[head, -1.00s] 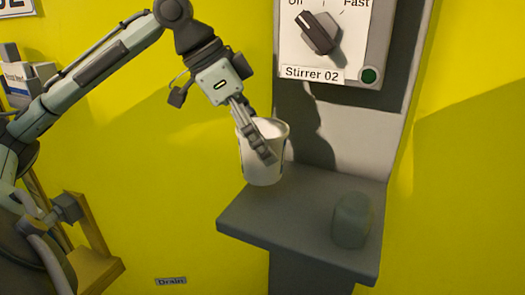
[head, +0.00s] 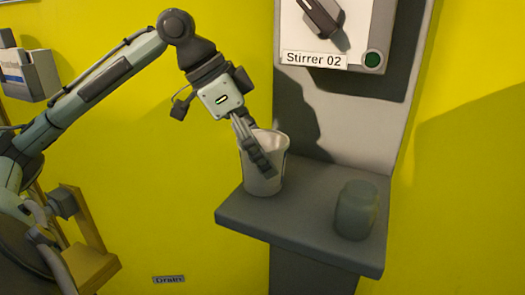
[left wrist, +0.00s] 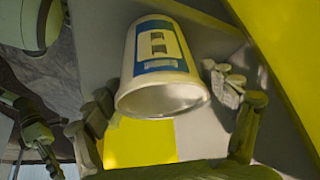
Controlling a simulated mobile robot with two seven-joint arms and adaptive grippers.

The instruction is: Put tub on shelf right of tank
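The tub (head: 262,172) is a white, upright, open-topped cup. It is at the left back of the grey shelf (head: 300,215), its base at or just above the surface; I cannot tell whether it touches. My left gripper (head: 262,160) reaches down from the upper left with its fingers against the tub's side. In the left wrist view the tub (left wrist: 165,60) shows a blue and white label and sits between the fingers of my left gripper (left wrist: 160,85). My right gripper is not in view. No tank is clearly identifiable.
A grey-green jar (head: 356,210) stands at the shelf's right side, with bare shelf between it and the tub. The Stirrer 02 control box (head: 330,35) hangs above on the grey panel. A wooden frame (head: 90,265) is at lower left.

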